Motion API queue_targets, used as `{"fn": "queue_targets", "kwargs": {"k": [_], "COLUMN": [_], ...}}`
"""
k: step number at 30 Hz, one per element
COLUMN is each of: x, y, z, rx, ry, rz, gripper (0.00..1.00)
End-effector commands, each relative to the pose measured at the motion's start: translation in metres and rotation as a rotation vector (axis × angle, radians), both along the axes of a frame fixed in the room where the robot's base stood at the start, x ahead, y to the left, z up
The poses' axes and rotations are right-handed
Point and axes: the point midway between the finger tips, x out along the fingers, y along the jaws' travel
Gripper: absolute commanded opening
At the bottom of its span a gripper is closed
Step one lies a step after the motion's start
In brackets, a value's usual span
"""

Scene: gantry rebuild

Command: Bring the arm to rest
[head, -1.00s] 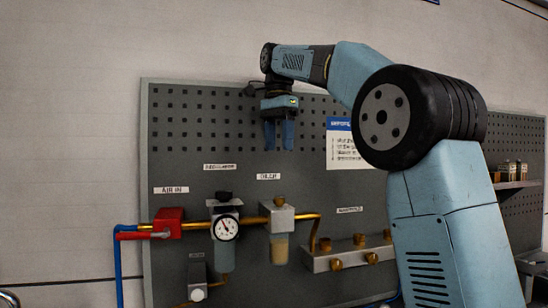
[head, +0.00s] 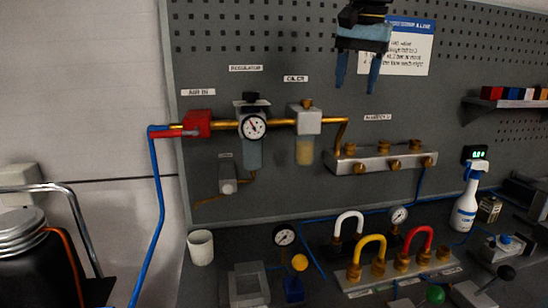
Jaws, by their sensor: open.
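My gripper (head: 357,72) hangs at the top of the head view, fingers pointing down. Its two blue fingers are spread apart with nothing between them. It is in front of the grey pegboard panel (head: 270,50), overlapping the blue-headed notice (head: 408,45). The rest of my arm is out of the frame above.
The panel carries a red valve (head: 197,124), a regulator gauge (head: 253,127), an oiler (head: 304,150) and a manifold (head: 380,160). On the bench below are a white cup (head: 201,247), coloured hose loops (head: 372,250) and a spray bottle (head: 467,200). A shelf (head: 510,102) is at right.

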Motion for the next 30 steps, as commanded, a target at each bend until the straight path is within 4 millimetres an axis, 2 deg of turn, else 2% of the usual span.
{"fn": "queue_targets", "kwargs": {"k": [1,11,21,25,30], "x": [-0.012,-0.075,-0.139,-0.155,-0.165], "y": [-0.006,-0.037,-0.06,-0.065,-0.067], "z": [-0.01,-0.081,-0.168,-0.194,-0.21], "rx": [-0.006,-0.063,-0.146,-0.173,-0.192], "ry": [-0.015,-0.119,-0.218,-0.245,-0.262], "rz": [0.023,0.198,0.368,0.415,0.444], "gripper": [0.57,0.57,0.57,0.57,0.57]}}
